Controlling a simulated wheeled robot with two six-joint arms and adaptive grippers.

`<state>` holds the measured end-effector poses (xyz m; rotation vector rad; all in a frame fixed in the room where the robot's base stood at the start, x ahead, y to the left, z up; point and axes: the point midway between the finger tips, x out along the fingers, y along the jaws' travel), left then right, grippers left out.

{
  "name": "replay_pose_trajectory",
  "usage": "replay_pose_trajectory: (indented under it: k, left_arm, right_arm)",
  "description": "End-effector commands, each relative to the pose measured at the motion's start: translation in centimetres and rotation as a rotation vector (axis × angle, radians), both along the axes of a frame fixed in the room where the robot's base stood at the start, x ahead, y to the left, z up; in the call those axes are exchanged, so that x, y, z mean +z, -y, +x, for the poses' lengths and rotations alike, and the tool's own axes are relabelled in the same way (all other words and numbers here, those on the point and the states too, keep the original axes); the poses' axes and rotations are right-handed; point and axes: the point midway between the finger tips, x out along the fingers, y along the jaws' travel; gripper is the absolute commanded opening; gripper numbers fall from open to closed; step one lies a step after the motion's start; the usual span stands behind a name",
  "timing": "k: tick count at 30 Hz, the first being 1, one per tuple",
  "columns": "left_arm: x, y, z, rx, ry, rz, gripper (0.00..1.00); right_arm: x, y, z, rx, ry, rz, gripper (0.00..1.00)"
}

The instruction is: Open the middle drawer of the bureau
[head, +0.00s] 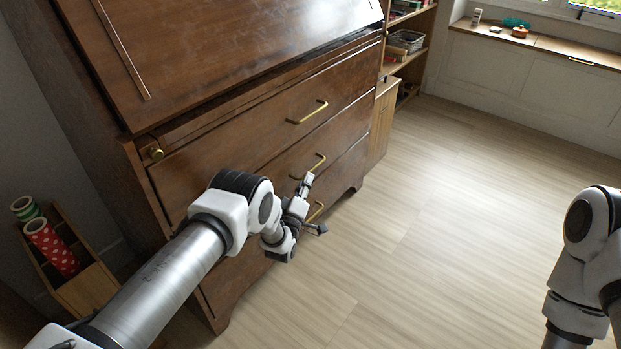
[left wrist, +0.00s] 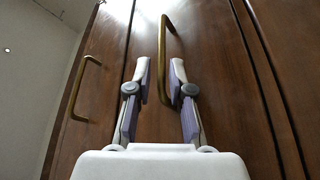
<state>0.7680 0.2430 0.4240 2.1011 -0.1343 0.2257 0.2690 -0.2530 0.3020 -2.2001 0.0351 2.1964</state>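The dark brown wooden bureau (head: 215,140) fills the left of the head view. Its middle drawer looks closed, with a brass bar handle (head: 316,158) that also shows in the left wrist view (left wrist: 163,55). My left gripper (head: 306,183) is at the middle drawer's front, close to this handle. In the left wrist view its fingers (left wrist: 161,75) are apart, with the handle between them, nearer the right finger. I cannot tell whether they touch it. My right arm shows at the right edge of the head view; its gripper is out of view.
The top drawer handle (head: 308,112) and bottom drawer handle (head: 316,212) lie above and below. A wooden box (head: 92,288) with wrapping rolls stands at the lower left. The wooden floor (head: 440,220) before the bureau is clear. A shelf (head: 412,60) stands behind.

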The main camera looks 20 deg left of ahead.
Motion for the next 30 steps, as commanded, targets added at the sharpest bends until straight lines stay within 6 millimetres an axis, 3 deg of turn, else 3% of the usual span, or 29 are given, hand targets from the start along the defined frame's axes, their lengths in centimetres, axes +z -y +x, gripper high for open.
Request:
replay_pose_trajectory:
  k: [3, 9, 16, 18, 30]
  left_arm:
    - [0.0, 0.0, 2.3, 0.001, 0.001, 0.001, 0.21]
    - [0.7, 0.0, 4.6, 0.001, -0.002, 0.002, 0.21]
    - [0.9, 0.0, 4.7, 0.001, -0.004, 0.002, 0.21]
    - [0.9, 0.0, 4.7, 0.001, -0.004, 0.003, 0.0]
    - [0.8, 0.1, 4.7, 0.0, -0.006, 0.002, 0.0]
  right_arm:
    - [-1.6, 0.0, 0.0, 0.0, -0.001, 0.0, 0.4]
    - [-2.5, 0.0, 0.0, 0.0, -0.001, 0.0, 0.4]
    - [-2.4, 0.0, 0.0, 0.0, -0.001, 0.0, 0.4]
    - [-2.4, 0.0, 0.0, 0.0, -0.001, 0.0, 0.4]
    - [-2.4, 0.0, 0.0, 0.0, -0.001, 0.0, 0.4]
